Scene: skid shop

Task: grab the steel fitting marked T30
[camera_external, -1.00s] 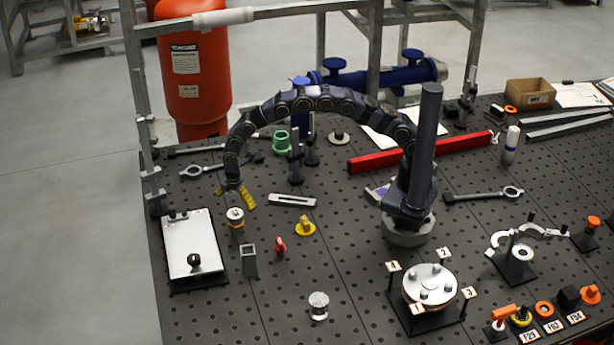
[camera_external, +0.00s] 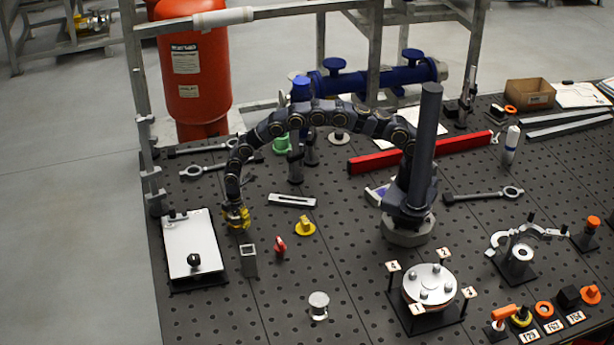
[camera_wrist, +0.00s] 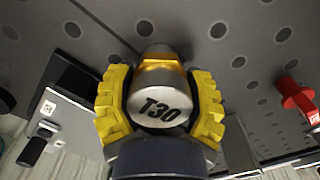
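The steel fitting marked T30 (camera_wrist: 160,106) is in the middle of the wrist view, its lettered round end facing the camera, with a yellow-orange band behind it. The yellow fingers of my gripper (camera_wrist: 161,72) lie close along its left and right sides and look closed on it. In the external view, my gripper (camera_external: 237,217) is low over the left part of the table and hides most of the fitting.
A grey square tube (camera_external: 249,260) stands just in front of my gripper. A white-topped plate (camera_external: 190,240) lies to the left. A red part (camera_external: 280,247) and a yellow part (camera_external: 305,227) stand to the right. A slotted bar (camera_external: 292,200) lies behind.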

